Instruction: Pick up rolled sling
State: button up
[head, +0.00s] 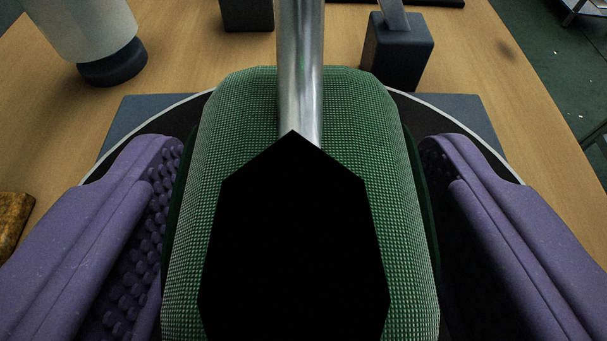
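The rolled sling (240,120) is a thick green woven bundle in the middle of the head view. It lies on a dark round plate with a pale rim (455,125). My gripper (300,160) has its two purple fingers on either side of the sling. The left finger's studded pad faces the sling; the right pad is in shadow. Both fingers are very close to the sling's dark green sides, and I cannot tell whether they touch. A black angular shape covers the sling's near middle and hides that part.
A shiny metal post (300,60) rises at the sling's far middle. A blue-grey mat (130,120) lies under the plate on a wooden table (180,60). A pale cylinder with a dark base (85,30) stands far left, a dark block (398,52) far right. A brown object (12,225) lies left.

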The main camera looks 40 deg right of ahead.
jog(key=c, duration=1.2)
jog(key=shift+r, duration=0.1)
